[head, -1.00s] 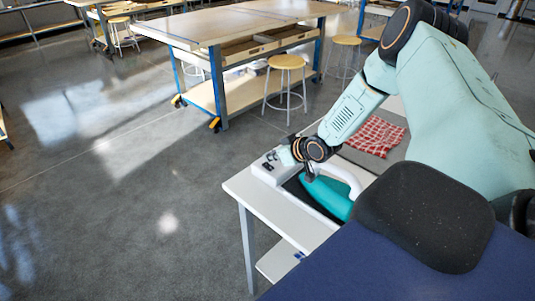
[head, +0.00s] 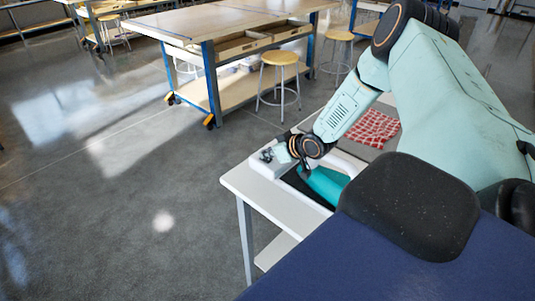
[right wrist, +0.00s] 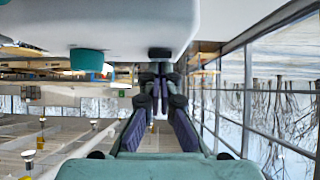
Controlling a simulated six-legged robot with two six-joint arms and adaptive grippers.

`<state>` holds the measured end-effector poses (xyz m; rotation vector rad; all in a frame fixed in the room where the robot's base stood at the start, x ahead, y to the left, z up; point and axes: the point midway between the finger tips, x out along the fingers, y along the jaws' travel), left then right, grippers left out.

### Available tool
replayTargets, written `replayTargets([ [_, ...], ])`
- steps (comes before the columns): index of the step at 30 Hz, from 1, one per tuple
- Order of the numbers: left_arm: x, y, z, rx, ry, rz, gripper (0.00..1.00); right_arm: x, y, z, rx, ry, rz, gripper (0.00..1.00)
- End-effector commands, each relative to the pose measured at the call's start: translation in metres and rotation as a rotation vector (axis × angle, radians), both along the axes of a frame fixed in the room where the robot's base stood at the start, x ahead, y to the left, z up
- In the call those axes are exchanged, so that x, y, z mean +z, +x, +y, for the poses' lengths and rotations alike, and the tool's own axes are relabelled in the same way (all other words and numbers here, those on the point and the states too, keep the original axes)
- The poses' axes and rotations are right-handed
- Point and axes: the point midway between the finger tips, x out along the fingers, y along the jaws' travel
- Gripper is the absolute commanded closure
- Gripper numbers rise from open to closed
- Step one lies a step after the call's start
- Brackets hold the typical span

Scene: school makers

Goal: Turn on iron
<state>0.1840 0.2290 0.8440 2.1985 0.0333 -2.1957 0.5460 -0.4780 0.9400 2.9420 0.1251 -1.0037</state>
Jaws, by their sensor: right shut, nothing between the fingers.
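The teal iron (head: 325,185) with a white handle rests on a dark plate beside a white base unit (head: 268,171) on the white table. My right forearm and wrist hide part of the iron. My right gripper (head: 270,156) is shut and empty at the dark controls on top of the base unit. In the right wrist view its fingertips (right wrist: 160,82) come together just below a small dark knob (right wrist: 160,53) on a pale surface. A teal knob (right wrist: 88,60) sits left of it. Contact cannot be told. My left gripper is not in view.
A red checked cloth (head: 374,128) lies on the grey part of the table (head: 243,183). Yellow stools (head: 280,58) and a wooden workbench (head: 190,25) stand behind. The floor to the left is clear.

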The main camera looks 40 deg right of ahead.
Motion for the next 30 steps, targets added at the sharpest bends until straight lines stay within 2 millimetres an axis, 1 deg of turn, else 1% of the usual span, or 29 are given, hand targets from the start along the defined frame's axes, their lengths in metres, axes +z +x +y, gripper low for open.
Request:
replayTargets([
  [5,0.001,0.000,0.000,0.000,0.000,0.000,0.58,-0.001,-0.001,0.000,-0.001,0.000,0.006,1.00],
  [18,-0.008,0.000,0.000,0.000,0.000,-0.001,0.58,0.002,0.015,0.002,-0.001,0.000,0.006,1.00],
  [27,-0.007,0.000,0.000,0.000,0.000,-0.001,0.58,0.004,0.016,0.002,-0.001,0.000,0.004,1.00],
  [30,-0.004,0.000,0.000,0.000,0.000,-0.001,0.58,0.007,0.017,0.003,-0.001,0.000,0.004,1.00],
])
